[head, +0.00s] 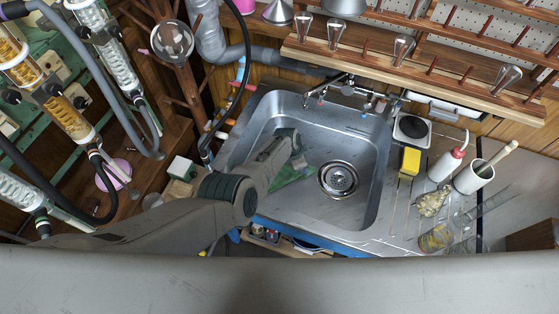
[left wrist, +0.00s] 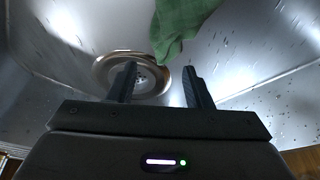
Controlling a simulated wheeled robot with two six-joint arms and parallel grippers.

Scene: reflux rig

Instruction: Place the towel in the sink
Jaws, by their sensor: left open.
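The green towel (head: 291,174) lies in the steel sink (head: 345,205), left of the drain (head: 338,180), partly hidden by my left arm in the head view. In the left wrist view the towel (left wrist: 180,25) hangs in at the top, beyond the fingertips, with the drain (left wrist: 140,76) behind and to its left. My left gripper (left wrist: 159,78) is open, its two fingers apart with nothing between them. In the head view my left arm reaches from the left over the sink's rim, and its fingers are hard to make out. My right gripper is not in view.
A faucet (head: 347,90) stands at the sink's back edge. On the right counter are a yellow sponge (head: 410,161), a white squeeze bottle (head: 446,164), a white cup (head: 472,178) and glassware (head: 437,238). Glass columns and hoses crowd the left.

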